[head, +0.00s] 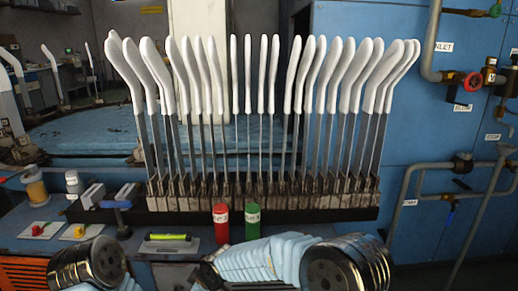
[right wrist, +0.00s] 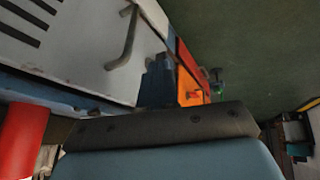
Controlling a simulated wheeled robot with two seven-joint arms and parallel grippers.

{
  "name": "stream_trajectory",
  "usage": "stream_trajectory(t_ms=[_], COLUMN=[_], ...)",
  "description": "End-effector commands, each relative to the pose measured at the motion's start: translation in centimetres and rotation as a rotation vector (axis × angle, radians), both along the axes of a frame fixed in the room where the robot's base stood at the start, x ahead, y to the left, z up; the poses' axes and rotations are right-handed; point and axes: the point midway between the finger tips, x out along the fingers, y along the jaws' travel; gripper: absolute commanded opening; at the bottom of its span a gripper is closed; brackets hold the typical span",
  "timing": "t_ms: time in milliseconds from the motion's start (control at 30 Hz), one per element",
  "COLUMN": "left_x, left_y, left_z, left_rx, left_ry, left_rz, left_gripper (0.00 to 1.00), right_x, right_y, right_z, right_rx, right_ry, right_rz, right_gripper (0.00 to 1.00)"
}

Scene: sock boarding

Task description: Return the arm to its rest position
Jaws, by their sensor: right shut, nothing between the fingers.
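My right arm (head: 345,262) shows at the bottom of the head view as a dark round metal joint with pale blue parts beside it; its fingertips are not visible there. In the right wrist view my right gripper (right wrist: 158,82) shows as narrow dark fingers beyond a dark screwed bar. It is shut, with nothing held. My left arm (head: 88,262) shows as a dark ringed joint at the lower left of the head view; its gripper is out of frame. A row of upright metal boards (head: 240,150) carries white socks (head: 292,75) on their tops.
A red can (head: 221,224) and a green can (head: 252,222) stand in front of the rack base (head: 330,200). Pipes with valves (head: 425,45) run along the right wall. A white panel with a bent handle (right wrist: 125,45) is close in the wrist view, with a red cylinder (right wrist: 22,135) at left.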

Motion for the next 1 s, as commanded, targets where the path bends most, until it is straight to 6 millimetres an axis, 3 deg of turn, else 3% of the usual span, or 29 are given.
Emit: stream_trajectory(t_ms=[33, 133, 200, 300, 400, 500, 600, 700, 1000], left_x=[0.0, -0.1, -0.1, -0.2, -0.3, -0.3, -0.3, -0.3, -0.3], left_y=[-0.1, -0.2, -0.3, -0.5, -0.6, -0.7, -0.8, -0.8, -0.8], left_z=[1.3, 2.5, 3.4, 4.5, 5.3, 5.9, 6.1, 6.1, 6.0], left_rx=[-0.001, -0.002, -0.004, -0.005, -0.006, -0.007, -0.008, -0.008, -0.008], left_ry=[0.0, 0.001, 0.001, 0.002, 0.002, 0.002, 0.003, 0.003, 0.002], left_rz=[-0.001, -0.005, -0.006, -0.009, -0.011, -0.013, -0.014, -0.014, -0.014], left_gripper=[0.0, 0.0, 0.0, 0.0, 0.0, 0.0, 0.0, 0.0, 0.0], right_x=[-0.2, -2.2, -4.8, -9.6, -14.6, -18.5, -20.8, -21.6, -21.6], right_y=[-3.8, -10.8, -15.6, -21.7, -26.0, -28.7, -30.0, -30.4, -30.4], right_z=[-2.3, -7.3, -10.2, -13.0, -14.3, -14.7, -14.8, -14.8, -14.9], right_rx=[0.016, 0.07, 0.105, 0.146, 0.172, 0.184, 0.189, 0.19, 0.19], right_ry=[0.087, 0.251, 0.363, 0.506, 0.618, 0.689, 0.727, 0.74, 0.739], right_rz=[-0.101, -0.332, -0.511, -0.77, -1.001, -1.168, -1.264, -1.299, -1.299], right_gripper=[0.0, 0.0, 0.0, 0.0, 0.0, 0.0, 0.0, 0.0, 0.0])
